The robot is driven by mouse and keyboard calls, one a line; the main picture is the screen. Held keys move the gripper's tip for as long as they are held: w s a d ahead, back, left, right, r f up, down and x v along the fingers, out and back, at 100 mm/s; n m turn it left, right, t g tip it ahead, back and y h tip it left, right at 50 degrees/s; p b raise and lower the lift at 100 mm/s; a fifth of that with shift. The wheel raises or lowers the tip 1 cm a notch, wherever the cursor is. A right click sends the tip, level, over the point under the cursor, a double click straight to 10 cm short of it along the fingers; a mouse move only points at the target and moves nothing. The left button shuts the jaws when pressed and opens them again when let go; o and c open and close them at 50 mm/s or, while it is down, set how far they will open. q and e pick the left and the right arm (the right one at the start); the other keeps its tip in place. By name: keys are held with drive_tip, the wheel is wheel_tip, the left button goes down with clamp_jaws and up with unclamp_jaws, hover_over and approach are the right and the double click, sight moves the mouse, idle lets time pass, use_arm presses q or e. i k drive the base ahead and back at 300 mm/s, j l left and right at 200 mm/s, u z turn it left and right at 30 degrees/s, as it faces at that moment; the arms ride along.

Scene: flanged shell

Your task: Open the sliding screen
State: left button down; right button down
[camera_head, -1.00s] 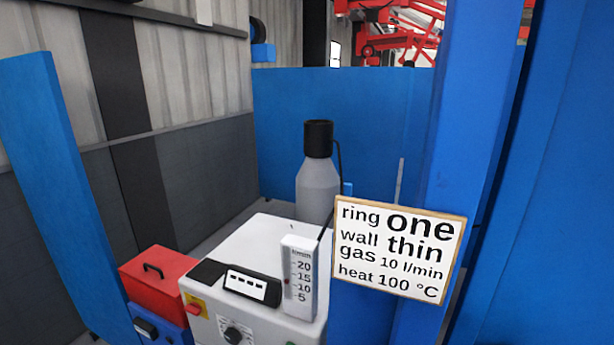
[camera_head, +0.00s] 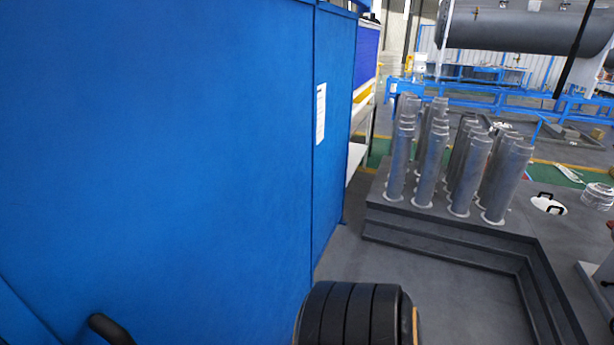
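A large blue panel (camera_head: 170,150), which looks like the screen, fills the left half of the head view. A vertical seam or edge divides it from a narrower blue panel (camera_head: 332,180) to its right. A white paper sheet (camera_head: 320,113) is on the narrower panel. A black rounded bar (camera_head: 110,329), perhaps a handle, shows at the bottom left against the blue; its lower part is cut off. I cannot make out either gripper in this view.
A black ribbed round object (camera_head: 352,315) stands at the bottom centre, partly cut off. To the right, several grey cylinders (camera_head: 466,170) stand on a dark stepped platform (camera_head: 450,240). Grey floor (camera_head: 350,255) lies between panel and platform. A big horizontal tank (camera_head: 520,30) is behind.

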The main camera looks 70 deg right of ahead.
sight(159, 157)
drive_tip(key=z, duration=1.9)
